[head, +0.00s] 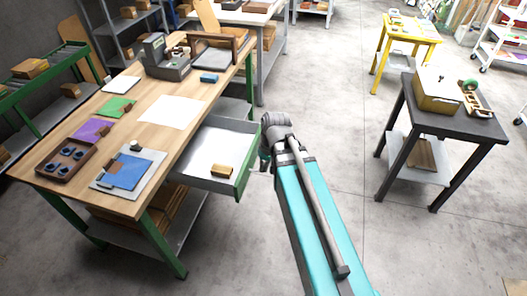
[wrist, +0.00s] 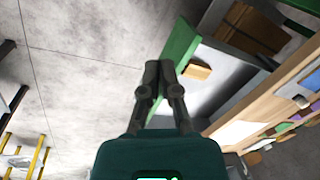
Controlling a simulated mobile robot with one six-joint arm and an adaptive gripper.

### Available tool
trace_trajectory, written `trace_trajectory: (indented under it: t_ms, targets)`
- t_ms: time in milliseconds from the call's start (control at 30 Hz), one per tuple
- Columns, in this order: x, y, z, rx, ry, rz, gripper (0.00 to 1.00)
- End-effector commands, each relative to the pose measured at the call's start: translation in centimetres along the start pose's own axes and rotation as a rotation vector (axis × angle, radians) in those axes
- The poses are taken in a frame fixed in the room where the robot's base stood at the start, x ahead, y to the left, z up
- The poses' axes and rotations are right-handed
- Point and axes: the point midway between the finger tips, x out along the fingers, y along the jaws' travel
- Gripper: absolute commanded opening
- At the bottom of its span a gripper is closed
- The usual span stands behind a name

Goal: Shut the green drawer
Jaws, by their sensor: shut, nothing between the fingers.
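The green drawer (head: 243,175) is pulled out from under the wooden workbench, with a green front and a grey tray. A small wooden brush or block (head: 221,171) lies inside it near the front; it also shows in the wrist view (wrist: 197,71). In the wrist view the green drawer front (wrist: 181,44) is just beyond my fingertips. My gripper (wrist: 157,66) is shut and empty, close to the drawer front; I cannot tell whether it touches. In the head view my gripper (head: 265,160) is beside the drawer front's outer side, partly hidden by my arm.
The workbench (head: 180,83) holds coloured sheets, a tray of parts and a grey machine. A dark side table (head: 455,120) with a box stands at the right, and a yellow table (head: 410,35) behind it.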

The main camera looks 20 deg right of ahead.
Motion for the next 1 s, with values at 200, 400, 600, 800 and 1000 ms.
trace_trajectory:
  t_ms: [200,400,600,800,1000]
  targets:
    - [4.2,0.8,-2.9,0.045,0.014,-0.139,0.00]
    - [6.8,1.5,-5.3,0.084,0.032,-0.267,0.00]
    - [9.0,2.5,-7.7,0.122,0.055,-0.394,0.00]
    - [10.9,3.9,-10.2,0.158,0.082,-0.521,0.00]
    - [12.6,5.5,-12.7,0.192,0.115,-0.648,0.00]
